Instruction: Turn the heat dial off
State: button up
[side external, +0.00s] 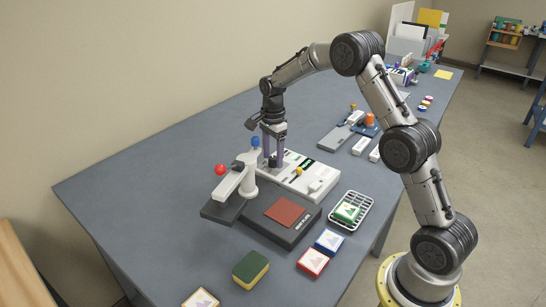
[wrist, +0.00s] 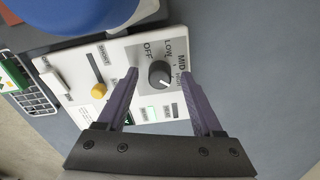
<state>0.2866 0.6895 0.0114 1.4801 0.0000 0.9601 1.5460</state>
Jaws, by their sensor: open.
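The heat dial (wrist: 159,74) is a round dark knob on a grey patch of the white control panel (wrist: 60,62). OFF, LOW and MID labels show around it, with a further label partly visible. A pale mark shows on the knob; which label it points at is hard to tell. My gripper (wrist: 160,77) is open, with one finger on each side of the dial in the wrist view; whether they touch it is unclear.
Next to the gripper stand a blue ball knob (side external: 255,141) and a press with a red ball (side external: 220,169). A yellow slider knob (wrist: 98,90) is on the panel. A red sheet (side external: 286,212) lies on the dark plate. The table's left part is clear.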

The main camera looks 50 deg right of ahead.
jog(key=shift+f, duration=0.35)
grip_shut()
